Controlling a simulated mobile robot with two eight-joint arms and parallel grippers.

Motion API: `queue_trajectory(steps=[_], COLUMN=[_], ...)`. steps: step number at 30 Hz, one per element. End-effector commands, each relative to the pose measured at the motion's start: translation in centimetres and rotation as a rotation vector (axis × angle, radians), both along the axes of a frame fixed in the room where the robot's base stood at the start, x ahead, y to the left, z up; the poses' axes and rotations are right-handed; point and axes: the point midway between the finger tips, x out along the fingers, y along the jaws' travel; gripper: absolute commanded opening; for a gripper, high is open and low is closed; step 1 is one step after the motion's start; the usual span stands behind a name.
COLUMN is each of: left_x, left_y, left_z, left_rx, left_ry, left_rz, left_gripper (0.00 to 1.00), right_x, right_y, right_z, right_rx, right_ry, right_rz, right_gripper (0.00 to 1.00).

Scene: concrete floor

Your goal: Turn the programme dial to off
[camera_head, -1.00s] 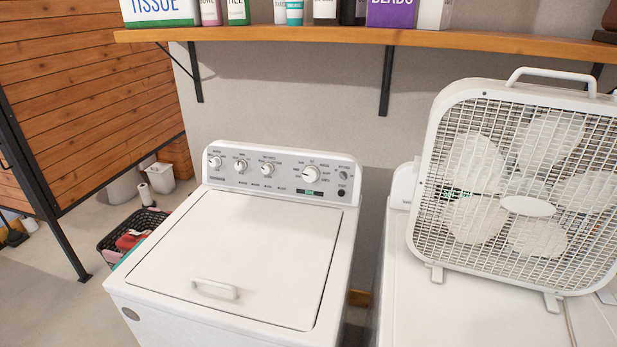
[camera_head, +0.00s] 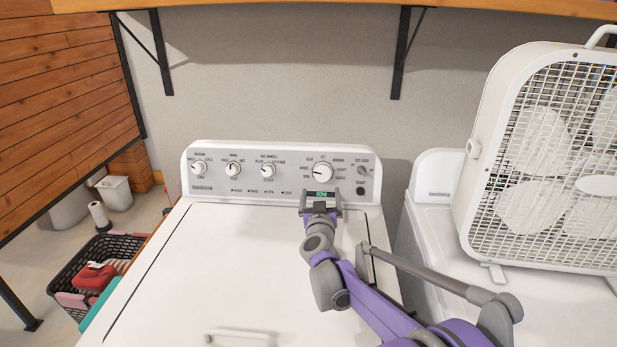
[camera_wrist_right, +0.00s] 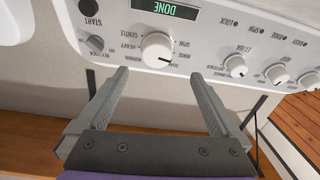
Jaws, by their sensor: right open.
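My right gripper (camera_head: 320,200) is open and empty in front of the panel, just below the dial. The gripper (camera_wrist_right: 156,74) appears not to touch the dial. My left gripper is not in view.
The green DONE display (camera_head: 319,193) is below the dial, and a start button (camera_head: 361,190) is to its right. The washer lid (camera_head: 240,260) is shut. A box fan (camera_head: 550,160) stands on the machine at right. A wooden shelf (camera_head: 270,5) crosses above.

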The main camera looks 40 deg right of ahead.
Motion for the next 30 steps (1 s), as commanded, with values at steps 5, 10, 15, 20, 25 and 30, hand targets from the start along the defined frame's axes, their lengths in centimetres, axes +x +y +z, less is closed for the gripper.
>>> queue_trajectory(steps=[5, 10, 15, 20, 25, 30], left_x=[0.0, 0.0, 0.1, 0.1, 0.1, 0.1], left_y=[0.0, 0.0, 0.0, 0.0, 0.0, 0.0], left_z=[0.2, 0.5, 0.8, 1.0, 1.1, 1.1], left_rx=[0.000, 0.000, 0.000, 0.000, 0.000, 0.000], left_ry=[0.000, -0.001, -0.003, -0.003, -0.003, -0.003], left_rz=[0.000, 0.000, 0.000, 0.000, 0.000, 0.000], left_gripper=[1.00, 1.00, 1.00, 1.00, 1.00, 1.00], right_x=[1.3, 3.8, 6.3, 7.8, 8.4, 8.4], right_y=[-1.3, -3.3, -5.2, -6.4, -6.8, -6.8], right_z=[0.1, 0.1, 0.1, 0.1, 0.0, 0.0], right_rx=[-0.002, -0.001, -0.001, -0.001, -0.002, -0.001], right_ry=[-0.001, -0.001, -0.001, -0.001, 0.000, -0.001], right_rz=[-0.009, -0.008, -0.007, -0.006, -0.005, -0.005], right_gripper=[1.00, 1.00, 1.00, 1.00, 1.00, 1.00])
